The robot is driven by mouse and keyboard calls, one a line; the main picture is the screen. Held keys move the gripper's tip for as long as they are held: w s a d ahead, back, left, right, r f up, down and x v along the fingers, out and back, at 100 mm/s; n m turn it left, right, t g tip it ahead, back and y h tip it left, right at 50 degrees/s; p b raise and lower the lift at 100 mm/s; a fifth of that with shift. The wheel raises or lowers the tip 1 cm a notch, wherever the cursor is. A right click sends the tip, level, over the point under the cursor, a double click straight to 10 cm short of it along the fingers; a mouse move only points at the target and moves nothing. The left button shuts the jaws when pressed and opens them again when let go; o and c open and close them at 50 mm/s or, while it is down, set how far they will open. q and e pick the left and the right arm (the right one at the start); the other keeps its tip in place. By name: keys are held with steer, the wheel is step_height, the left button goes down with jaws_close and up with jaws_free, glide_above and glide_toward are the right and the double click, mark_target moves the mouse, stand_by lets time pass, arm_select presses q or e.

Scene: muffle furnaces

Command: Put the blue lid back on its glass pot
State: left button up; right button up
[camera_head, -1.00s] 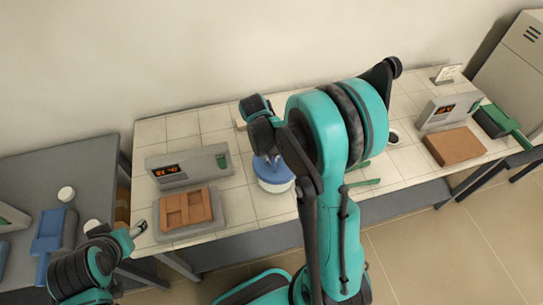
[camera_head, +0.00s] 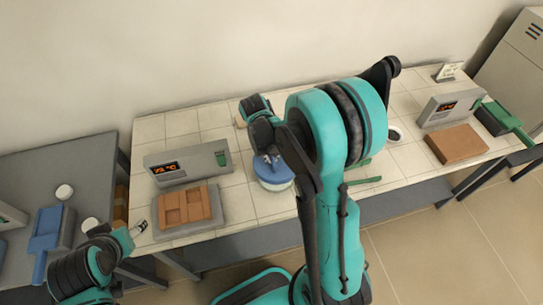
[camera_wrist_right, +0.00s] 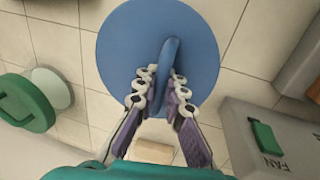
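The blue lid (camera_head: 268,172) shows in the head view on top of the glass pot (camera_head: 277,187), left of my right arm. In the right wrist view the round blue lid (camera_wrist_right: 120,50) fills the upper middle, with its upright bar handle (camera_wrist_right: 168,58). My right gripper (camera_wrist_right: 164,78) has one finger on each side of the handle and looks closed on it. The lid hides the pot in the wrist view. In the head view my right forearm covers the right fingertips. My left gripper (camera_head: 138,229) is by the table's front left corner, apart from the pot; its opening is too small to judge.
A grey furnace controller (camera_head: 188,168) and a brown block on a grey base (camera_head: 188,208) stand left of the pot. A green lid (camera_wrist_right: 25,102) and white disc (camera_wrist_right: 52,88) lie nearby. Blue equipment (camera_head: 48,232) is on the dark side table.

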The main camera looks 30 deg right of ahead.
steer(key=o, duration=0.5)
steer(key=shift+r, duration=0.1)
step_height(320, 180, up, 12)
steer(key=a, duration=0.2)
steer(key=shift+w+a, duration=0.15)
steer(key=shift+w, duration=0.15)
steer(key=shift+f, duration=0.2)
steer(key=s+a+f+n+t+y+b, duration=0.1)
steer(key=s+a+n+t+y+b, duration=0.1)
steer(key=s+a+t+b, duration=0.2)
steer(key=s+a+t, duration=0.3)
steer(key=s, duration=0.4)
steer(key=shift+s+f+n+t, duration=0.25)
steer(key=shift+s+n+t, duration=0.05)
steer(key=shift+s, duration=0.1)
